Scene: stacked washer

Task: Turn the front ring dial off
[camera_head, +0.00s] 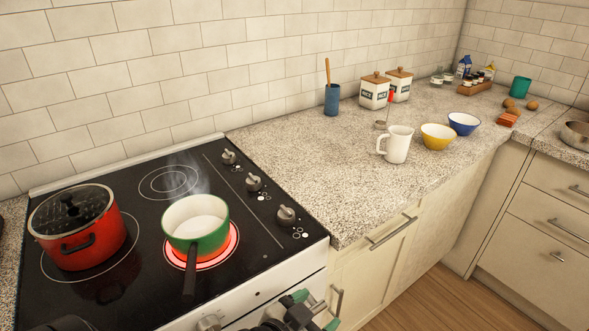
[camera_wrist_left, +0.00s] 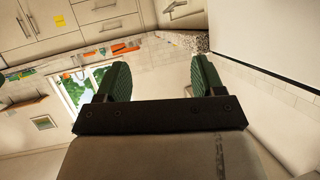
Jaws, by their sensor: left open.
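The black cooktop (camera_head: 120,302) has three grey dials in a row along its right side. The front one (camera_head: 286,216) is nearest the front edge, the middle dial (camera_head: 254,183) and back dial (camera_head: 228,156) lie behind it. A green pot (camera_head: 196,243) with pale contents stands on a front ring (camera_head: 232,258) that glows red. Steam rises from it. My left gripper (camera_head: 315,309), with green finger pads, is below and in front of the front dial, apart from it. It is open and empty in the left wrist view (camera_wrist_left: 160,75). My right gripper is not seen.
A lidded red pot (camera_head: 80,240) stands on the left of the cooktop. The green pot's dark handle (camera_head: 190,272) points toward the front. A white jug (camera_head: 397,145) and bowls stand on the granite counter (camera_head: 310,180), which is clear near the cooktop.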

